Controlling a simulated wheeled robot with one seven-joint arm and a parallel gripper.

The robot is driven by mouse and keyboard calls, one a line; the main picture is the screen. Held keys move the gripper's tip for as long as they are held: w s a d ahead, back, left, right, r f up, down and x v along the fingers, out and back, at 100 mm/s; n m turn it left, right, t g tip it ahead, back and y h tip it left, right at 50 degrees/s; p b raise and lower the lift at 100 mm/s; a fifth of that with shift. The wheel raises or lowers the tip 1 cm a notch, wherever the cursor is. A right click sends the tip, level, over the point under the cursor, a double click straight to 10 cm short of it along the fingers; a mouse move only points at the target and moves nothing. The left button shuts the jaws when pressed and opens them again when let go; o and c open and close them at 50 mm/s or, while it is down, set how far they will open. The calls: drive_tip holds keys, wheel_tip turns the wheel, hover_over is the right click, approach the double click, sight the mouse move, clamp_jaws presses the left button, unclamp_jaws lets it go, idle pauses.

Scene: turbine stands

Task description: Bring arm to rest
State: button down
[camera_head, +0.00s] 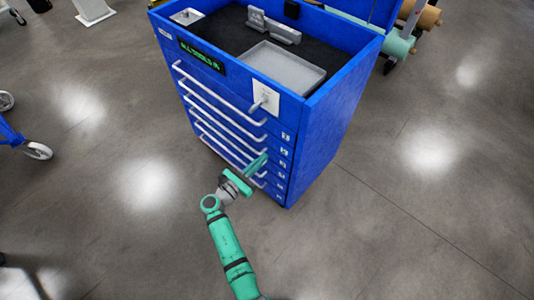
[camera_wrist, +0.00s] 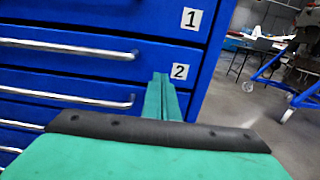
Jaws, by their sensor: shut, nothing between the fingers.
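My green arm reaches up from the bottom of the head view, and my gripper (camera_head: 262,158) is near the right part of the blue tool cabinet's (camera_head: 325,125) drawer front. In the wrist view the gripper's fingers (camera_wrist: 161,78) are together with nothing between them. They point toward the drawer labelled 2 (camera_wrist: 180,71), near the right end of its silver handle (camera_wrist: 70,97). I cannot tell whether the fingertips touch the cabinet.
The cabinet top holds a grey tray (camera_head: 283,68), a grey block-like tool (camera_head: 274,27) and a small metal dish (camera_head: 187,16). A key-like piece (camera_head: 265,98) is on the front. Blue wheeled frames stand left (camera_head: 20,140).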

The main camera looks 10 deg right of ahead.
drive_tip(key=v, duration=0.8)
drive_tip(key=shift+w, duration=0.1)
drive_tip(key=s+f+m+y, duration=0.6)
drive_tip(key=s+f+y, duration=0.3)
drive_tip(key=s+f, duration=0.65)
drive_tip(key=s+a+r+m+y, duration=0.1)
drive_tip(key=s+r+m+y, duration=0.15)
drive_tip(key=s, duration=0.25)
drive_tip(key=s+a+r+m+y, duration=0.1)
drive_tip(key=s+a+r+m, duration=0.15)
drive_tip(key=s, duration=0.35)
drive_tip(key=s+r+m+t, duration=0.1)
drive_tip(key=s+r+m, duration=0.2)
drive_tip(key=r, duration=0.5)
drive_tip(key=s+r+m+t+y, duration=0.1)
drive_tip(key=s+r+m+t, duration=0.1)
drive_tip(key=r+m, duration=0.4)
drive_tip(key=s+r+m+t+y, duration=0.1)
drive_tip(key=s+r+m, duration=0.4)
drive_tip(key=r, duration=0.5)
drive_tip(key=shift+r+t, duration=0.35)
drive_tip(key=shift+t, duration=0.05)
